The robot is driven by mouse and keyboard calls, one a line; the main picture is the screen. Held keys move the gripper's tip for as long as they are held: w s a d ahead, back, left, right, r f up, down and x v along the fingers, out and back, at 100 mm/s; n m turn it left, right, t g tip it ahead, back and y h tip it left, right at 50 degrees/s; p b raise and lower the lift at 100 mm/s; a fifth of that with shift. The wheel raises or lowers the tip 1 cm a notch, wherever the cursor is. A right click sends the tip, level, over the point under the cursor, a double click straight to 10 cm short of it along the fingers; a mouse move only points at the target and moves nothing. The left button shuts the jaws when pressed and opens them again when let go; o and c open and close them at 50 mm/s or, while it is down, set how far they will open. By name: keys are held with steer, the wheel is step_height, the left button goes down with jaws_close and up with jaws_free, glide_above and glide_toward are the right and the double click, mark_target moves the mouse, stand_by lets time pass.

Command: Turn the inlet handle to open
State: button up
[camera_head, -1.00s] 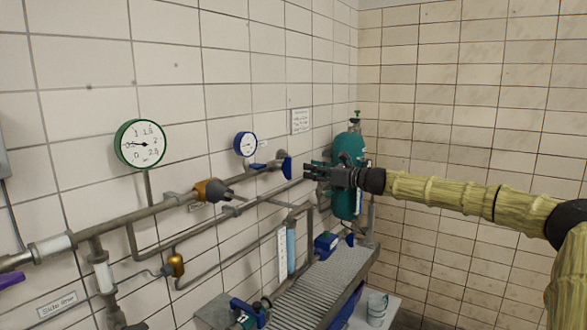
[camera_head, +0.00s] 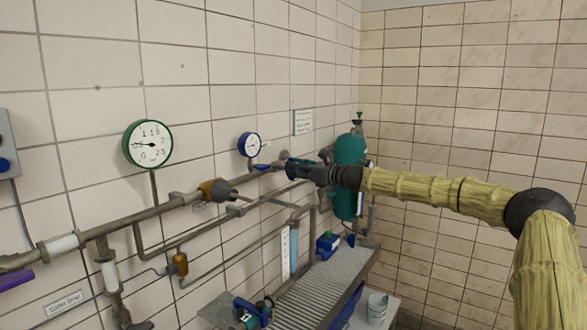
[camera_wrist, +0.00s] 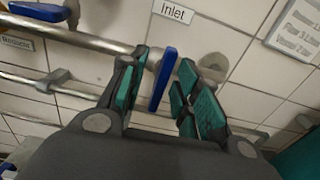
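The inlet handle (camera_wrist: 162,79) is a blue lever on a grey pipe, just below a wall label reading "Inlet" (camera_wrist: 173,11). In the wrist view it hangs tilted between the fingers of my gripper (camera_wrist: 163,90). The green-padded fingers are open, with a gap visible on each side of the handle. In the head view my gripper (camera_head: 296,169) is at the pipe's far end, and its fingers partly cover the blue handle.
A blue-rimmed gauge (camera_head: 248,145) and a green-rimmed gauge (camera_head: 148,144) are on the tiled wall to the left. A teal cylinder (camera_head: 350,180) stands just behind my gripper. A ribbed grey bench (camera_head: 325,280) lies below. Another blue handle (camera_wrist: 38,11) shows at upper left in the wrist view.

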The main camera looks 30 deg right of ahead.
steer(key=shift+x, duration=1)
steer(key=shift+w+d+f, duration=0.25)
steer(key=shift+w+d, duration=0.05)
steer(key=shift+d, duration=0.1)
steer(key=shift+c, duration=0.2)
steer(key=shift+a+r, duration=0.1)
steer(key=c, duration=0.7)
steer(key=shift+a, duration=0.15)
jaws_close()
